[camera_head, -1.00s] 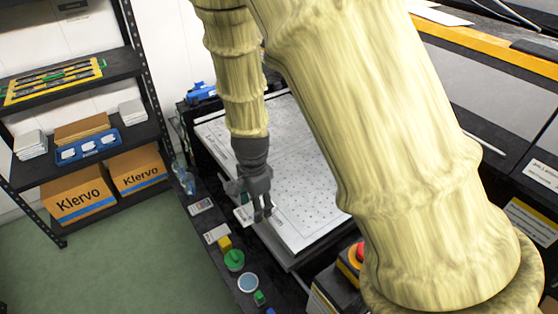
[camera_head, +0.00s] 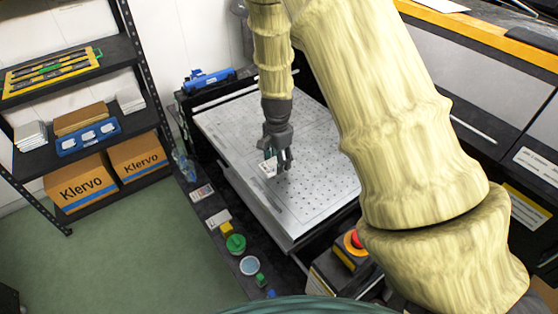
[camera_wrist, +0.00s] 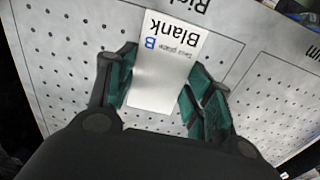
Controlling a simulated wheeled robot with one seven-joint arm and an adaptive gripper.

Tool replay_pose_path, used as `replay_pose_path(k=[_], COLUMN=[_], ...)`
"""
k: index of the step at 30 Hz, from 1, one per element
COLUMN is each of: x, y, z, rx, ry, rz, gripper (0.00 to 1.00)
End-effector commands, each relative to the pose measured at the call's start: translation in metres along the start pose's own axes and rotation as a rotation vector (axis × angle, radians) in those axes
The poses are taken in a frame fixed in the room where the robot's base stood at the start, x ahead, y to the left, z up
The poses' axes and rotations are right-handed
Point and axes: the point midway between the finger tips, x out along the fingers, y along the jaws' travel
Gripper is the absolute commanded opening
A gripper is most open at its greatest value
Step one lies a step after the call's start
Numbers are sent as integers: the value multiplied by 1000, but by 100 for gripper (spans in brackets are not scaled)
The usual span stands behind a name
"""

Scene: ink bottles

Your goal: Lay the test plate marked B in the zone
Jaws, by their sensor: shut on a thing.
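My gripper (camera_head: 279,164) is shut on a small white plate, the test plate marked B (camera_wrist: 165,60). In the wrist view the plate is between the two green-padded fingers and its print reads "Test plate B" and "Blank". In the head view the plate (camera_head: 268,168) shows as a small white piece at the fingers. The gripper hangs over the pale perforated board (camera_head: 235,150). In the wrist view the board (camera_wrist: 65,50) has dotted areas with printed words at their edges, partly cut off or covered. I cannot tell which area is the zone.
A green-lidded jar (camera_head: 236,243), a yellow block (camera_head: 226,229) and a round pale-topped container (camera_head: 249,265) stand along the board's left front side. A red emergency button (camera_head: 356,239) is at the front right. A blue tool (camera_head: 208,79) lies behind the board. Shelves (camera_head: 75,140) stand left.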

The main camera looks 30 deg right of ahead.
Motion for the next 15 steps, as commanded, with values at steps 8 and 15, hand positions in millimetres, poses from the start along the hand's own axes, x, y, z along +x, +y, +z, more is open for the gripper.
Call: replay_pose_path(k=[8, 15], x=[3, 21], y=[-7, -6], z=[-13, -13], rx=[0, 0], ry=[-1, -1], rz=[0, 2], gripper=[26, 26])
